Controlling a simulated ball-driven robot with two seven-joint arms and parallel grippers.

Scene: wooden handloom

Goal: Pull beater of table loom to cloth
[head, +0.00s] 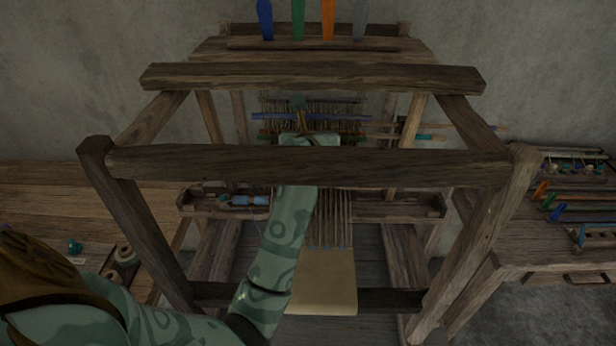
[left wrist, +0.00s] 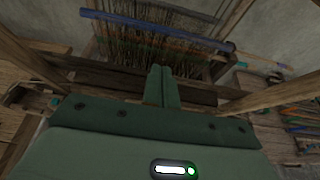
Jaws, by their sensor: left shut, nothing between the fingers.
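The wooden table loom (head: 310,165) fills the middle of the head view. My left arm reaches under its front top beam, and my left gripper (head: 299,104) is among the heddles (head: 345,108), partly hidden by the beam. In the left wrist view, the gripper's fingers (left wrist: 162,86) are together and empty, pointing at the heddles (left wrist: 145,45). A dark horizontal bar (left wrist: 95,80) passes behind the fingers; it may be the beater, but I cannot tell whether they touch it. Warp threads (head: 335,215) run down to the tan cloth (head: 325,280). My right gripper is out of view.
A low wooden crosspiece (head: 395,208) carries a blue bobbin (head: 250,200) at its left. Blue, green, orange and grey levers stand on top. The thick front beam (head: 400,166) crosses above my forearm. Side tables stand left (head: 45,190) and right (head: 555,250), the right holding coloured tools.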

